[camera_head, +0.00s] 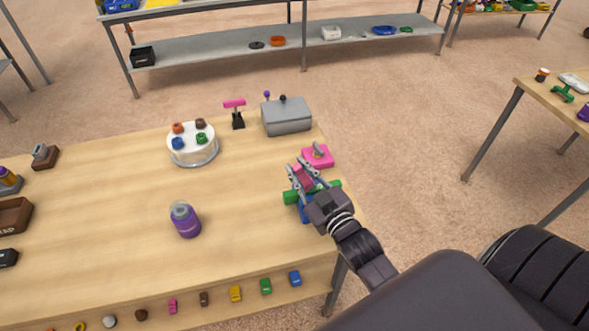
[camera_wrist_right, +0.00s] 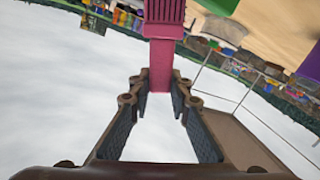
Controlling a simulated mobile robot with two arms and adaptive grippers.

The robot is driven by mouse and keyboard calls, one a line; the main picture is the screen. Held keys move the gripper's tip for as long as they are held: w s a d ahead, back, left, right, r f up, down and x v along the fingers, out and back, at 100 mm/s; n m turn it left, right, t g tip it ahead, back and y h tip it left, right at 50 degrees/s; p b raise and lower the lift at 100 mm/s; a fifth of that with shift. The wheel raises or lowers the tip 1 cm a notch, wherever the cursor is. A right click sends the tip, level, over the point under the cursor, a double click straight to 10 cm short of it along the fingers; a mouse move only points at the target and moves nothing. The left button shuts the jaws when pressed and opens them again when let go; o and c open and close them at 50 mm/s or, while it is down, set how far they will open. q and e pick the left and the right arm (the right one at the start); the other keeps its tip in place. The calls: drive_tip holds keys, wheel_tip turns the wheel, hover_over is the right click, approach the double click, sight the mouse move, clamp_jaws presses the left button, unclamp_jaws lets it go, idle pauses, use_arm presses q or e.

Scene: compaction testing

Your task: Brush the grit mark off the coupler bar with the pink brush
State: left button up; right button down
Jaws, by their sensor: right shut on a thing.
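My right gripper (camera_head: 302,172) is above the right part of the table, shut on the pink brush (camera_head: 304,179). In the right wrist view the fingers (camera_wrist_right: 158,85) close around the handle of the brush (camera_wrist_right: 162,62), and its wider ribbed head is at the top edge. The green coupler bar (camera_head: 291,197) lies across a blue stand (camera_head: 303,212), just below and behind the gripper, partly hidden by it. Whether the brush touches the bar cannot be told. I cannot make out the grit mark. My left gripper is not in view.
A pink block with a grey top (camera_head: 318,157) sits just beyond the gripper. A grey box (camera_head: 287,117), a white round stand (camera_head: 192,150) with coloured pieces, and a purple canister (camera_head: 185,221) stand on the table (camera_head: 110,220). The table's middle is mostly clear.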

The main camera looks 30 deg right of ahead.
drive_tip(key=shift+s+d+p, duration=0.15)
drive_tip(key=shift+s+d, duration=0.1)
drive_tip(key=shift+d, duration=0.7)
drive_tip(key=shift+s+d+p, duration=0.15)
drive_tip(key=shift+s+d, duration=0.1)
drive_tip(key=shift+d, duration=0.65)
drive_tip(key=shift+w+a+p, duration=0.1)
drive_tip(key=shift+w+a, duration=0.1)
drive_tip(key=shift+a, duration=0.65)
drive_tip(key=shift+w+a+p, duration=0.15)
drive_tip(key=shift+w+a, duration=0.1)
drive_tip(key=shift+a, duration=0.6)
drive_tip(key=shift+w+a+p, duration=0.1)
drive_tip(key=shift+w+a, duration=0.1)
drive_tip(key=shift+a, duration=0.65)
drive_tip(key=shift+d, duration=0.1)
drive_tip(key=shift+s+d+p, duration=0.15)
drive_tip(key=shift+s+d, duration=0.05)
drive_tip(key=shift+d, duration=0.65)
drive_tip(key=shift+s+d+p, duration=0.1)
drive_tip(key=shift+s+d, duration=0.15)
drive_tip(key=shift+d, duration=0.55)
drive_tip(key=shift+s+d+p, duration=0.15)
drive_tip(key=shift+s+d, duration=0.05)
drive_tip(key=shift+d, duration=0.65)
wheel_tip(320, 180, up, 3)
drive_tip(key=p, duration=0.2)
drive_tip(key=shift+f+p, duration=0.15)
drive_tip(key=shift+p, duration=0.25)
drive_tip(key=shift+r, duration=2.15)
